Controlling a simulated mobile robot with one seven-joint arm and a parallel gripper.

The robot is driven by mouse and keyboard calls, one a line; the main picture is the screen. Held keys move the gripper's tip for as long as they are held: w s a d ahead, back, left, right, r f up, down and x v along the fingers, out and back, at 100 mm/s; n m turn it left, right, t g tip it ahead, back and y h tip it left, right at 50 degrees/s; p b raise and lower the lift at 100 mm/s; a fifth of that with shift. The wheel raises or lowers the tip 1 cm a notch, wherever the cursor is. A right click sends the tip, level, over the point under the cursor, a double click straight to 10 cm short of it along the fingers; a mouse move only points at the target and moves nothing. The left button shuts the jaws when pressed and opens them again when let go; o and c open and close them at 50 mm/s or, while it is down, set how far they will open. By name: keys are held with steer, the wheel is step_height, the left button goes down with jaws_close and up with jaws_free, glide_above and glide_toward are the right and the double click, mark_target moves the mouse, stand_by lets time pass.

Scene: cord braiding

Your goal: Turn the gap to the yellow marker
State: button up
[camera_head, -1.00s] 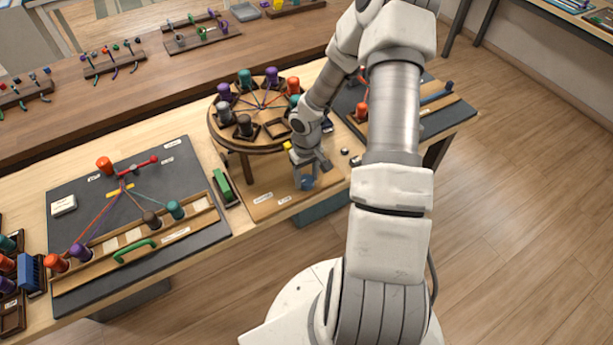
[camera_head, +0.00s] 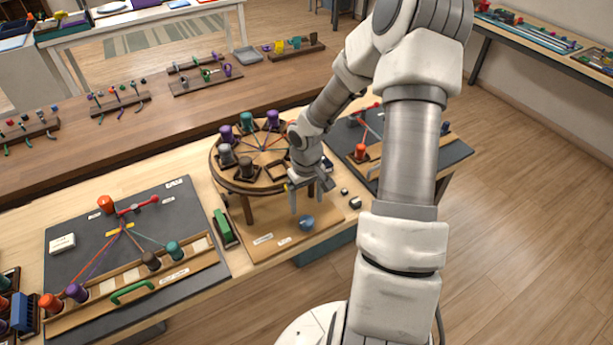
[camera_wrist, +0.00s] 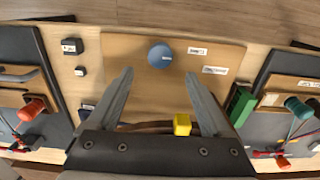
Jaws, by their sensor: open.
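The round wooden braiding disk (camera_head: 232,182) stands on legs, with purple, teal and dark bobbins around its rim. An empty square slot, the gap (camera_head: 278,171), is on its near right side, close to my arm. The yellow marker (camera_head: 287,186) shows just below the gap at the disk's near edge; it is also a yellow block (camera_wrist: 182,124) in the wrist view. A blue round knob (camera_head: 307,222) sits on the wooden base board, also seen in the wrist view (camera_wrist: 160,55). My arm hides the disk's right side.
A green block (camera_head: 223,228) stands left of the base board. A dark board (camera_head: 85,220) with cords and bobbins lies at left; another (camera_head: 440,150) lies right. Small dark blocks (camera_head: 352,199) sit right of my gripper. The base board's front is clear.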

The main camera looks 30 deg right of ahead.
step_height(320, 180, up, 9)
steer(key=shift+p, duration=0.35)
steer(key=shift+r, duration=0.1)
